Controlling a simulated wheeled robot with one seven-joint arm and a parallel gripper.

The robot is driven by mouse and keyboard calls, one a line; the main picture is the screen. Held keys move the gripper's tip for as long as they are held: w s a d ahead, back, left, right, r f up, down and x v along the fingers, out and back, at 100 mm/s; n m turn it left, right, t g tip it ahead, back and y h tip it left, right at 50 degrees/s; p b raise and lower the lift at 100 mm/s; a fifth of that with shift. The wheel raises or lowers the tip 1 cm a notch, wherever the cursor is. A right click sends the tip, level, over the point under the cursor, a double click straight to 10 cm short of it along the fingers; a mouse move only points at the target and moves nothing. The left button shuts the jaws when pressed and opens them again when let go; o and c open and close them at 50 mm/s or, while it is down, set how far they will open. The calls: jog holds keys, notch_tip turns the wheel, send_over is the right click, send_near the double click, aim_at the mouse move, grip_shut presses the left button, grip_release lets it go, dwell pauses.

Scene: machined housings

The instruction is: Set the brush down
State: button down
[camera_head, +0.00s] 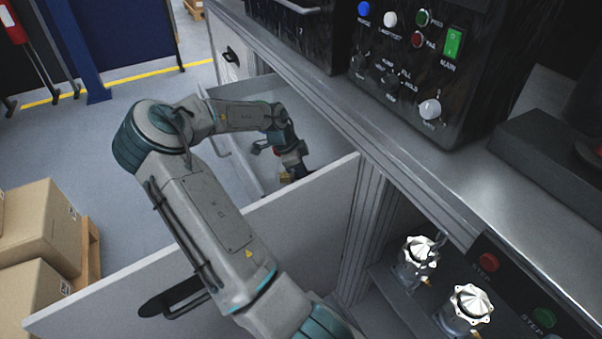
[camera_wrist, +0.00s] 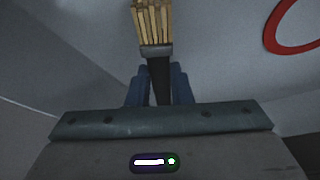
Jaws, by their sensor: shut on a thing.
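The brush (camera_wrist: 155,50) has tan bristles, a grey metal band and a dark handle. In the wrist view it points away from my gripper (camera_wrist: 160,88), whose blue fingers are shut on its handle from both sides. In the head view my gripper (camera_head: 294,172) reaches down into the open drawer (camera_head: 322,140), and the tan brush end (camera_head: 285,178) shows small beneath it. The front panel partly hides the space below my gripper. I cannot tell whether the brush touches the drawer floor.
A red ring (camera_wrist: 292,28) lies or is marked on the pale surface beside the brush. The control box (camera_head: 420,60) sits on the metal counter. Two machined housings (camera_head: 468,305) (camera_head: 416,262) stand below it.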

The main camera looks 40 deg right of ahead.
jog(key=shift+f, duration=0.5)
jog(key=shift+f, duration=0.2)
jog(key=c, duration=1.3)
grip_release()
jog(key=shift+r, duration=0.1)
jog(key=v, duration=1.2)
jog(key=shift+p, duration=0.45)
jog(key=shift+s+d+r, duration=0.1)
jog(key=shift+r, duration=0.05)
